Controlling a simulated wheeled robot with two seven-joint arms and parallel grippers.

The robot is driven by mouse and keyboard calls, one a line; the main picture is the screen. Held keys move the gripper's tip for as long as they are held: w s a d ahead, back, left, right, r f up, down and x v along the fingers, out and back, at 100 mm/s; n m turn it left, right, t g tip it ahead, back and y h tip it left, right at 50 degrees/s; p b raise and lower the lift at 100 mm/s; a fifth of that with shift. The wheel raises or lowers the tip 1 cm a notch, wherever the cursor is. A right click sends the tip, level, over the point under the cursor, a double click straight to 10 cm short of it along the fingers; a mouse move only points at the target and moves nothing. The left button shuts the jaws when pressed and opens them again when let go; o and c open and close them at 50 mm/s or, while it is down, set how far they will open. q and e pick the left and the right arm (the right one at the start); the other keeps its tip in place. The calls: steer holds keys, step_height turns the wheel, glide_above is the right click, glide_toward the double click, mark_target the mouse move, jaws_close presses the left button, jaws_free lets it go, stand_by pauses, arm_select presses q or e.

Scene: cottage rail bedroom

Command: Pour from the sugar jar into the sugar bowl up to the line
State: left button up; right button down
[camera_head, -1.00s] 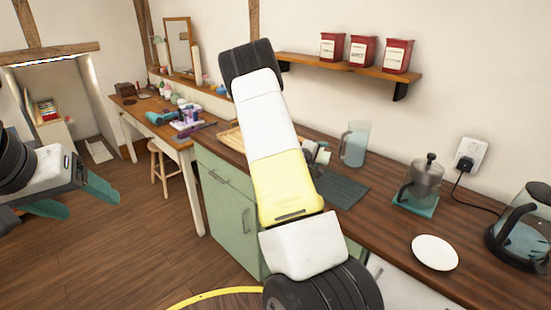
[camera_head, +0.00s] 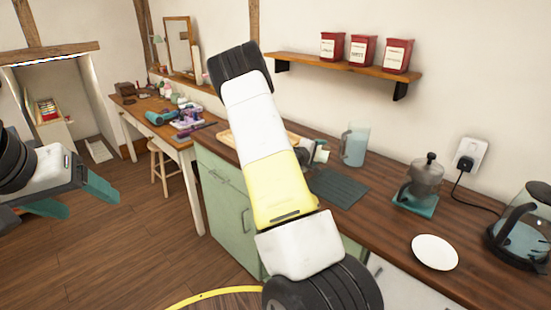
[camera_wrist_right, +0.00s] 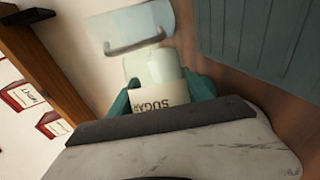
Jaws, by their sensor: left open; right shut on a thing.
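In the right wrist view my right gripper (camera_wrist_right: 160,94) is shut on the sugar jar (camera_wrist_right: 158,109). Its cream label reads SUGAR, upside down in the picture. A pale mint rounded shape (camera_wrist_right: 153,66) shows just beyond the label; I cannot tell whether it is the jar's own body or the sugar bowl. In the head view my right arm crosses the middle and hides most of the right hand and the counter behind it. I cannot clearly identify the sugar bowl or its line. My left gripper (camera_head: 78,197) is open and empty at the left, over the floor.
The wooden counter (camera_head: 388,235) holds a glass pitcher (camera_head: 355,143), a dark ribbed mat (camera_head: 338,187), a coffee pot (camera_head: 423,180), a white plate (camera_head: 435,252) and a kettle (camera_head: 522,225). A wooden board (camera_head: 232,138) lies behind my arm. Red tins (camera_head: 363,52) stand on the shelf.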

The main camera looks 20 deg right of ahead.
steer(key=shift+w+r+n+h+p, duration=0.1)
steer(key=shift+r+n+h+p, duration=0.3)
steer(key=shift+r+n+p, duration=0.1)
stand_by(0.8)
steer(key=shift+a+f, duration=0.1)
steer(key=shift+f, duration=0.05)
stand_by(0.4)
